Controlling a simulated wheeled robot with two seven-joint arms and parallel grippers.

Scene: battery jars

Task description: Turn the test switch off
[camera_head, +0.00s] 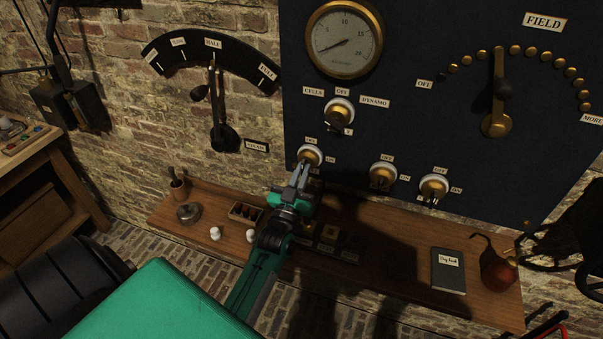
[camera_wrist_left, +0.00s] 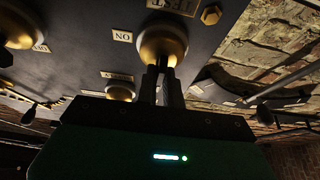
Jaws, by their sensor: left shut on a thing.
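The test switch (camera_head: 310,155) is a brass dome on a white base, the leftmost of the three lower switches on the dark panel. A label stands above it and an ON label to its right. In the left wrist view the same brass dome (camera_wrist_left: 163,42) sits beside a TEST label (camera_wrist_left: 175,6). My left gripper (camera_head: 303,174) is at the switch from below, its fingers (camera_wrist_left: 161,82) shut on the switch lever just under the dome. The fingers hide the lever, so I cannot tell its exact position. My right gripper is not in view.
Two more switches (camera_head: 382,174) (camera_head: 434,187) are to the right, and the cells/dynamo switch (camera_head: 339,112) is above. A wooden shelf (camera_head: 385,270) below holds small items, a log book (camera_head: 448,270) and a reddish-brown jug (camera_head: 497,268).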

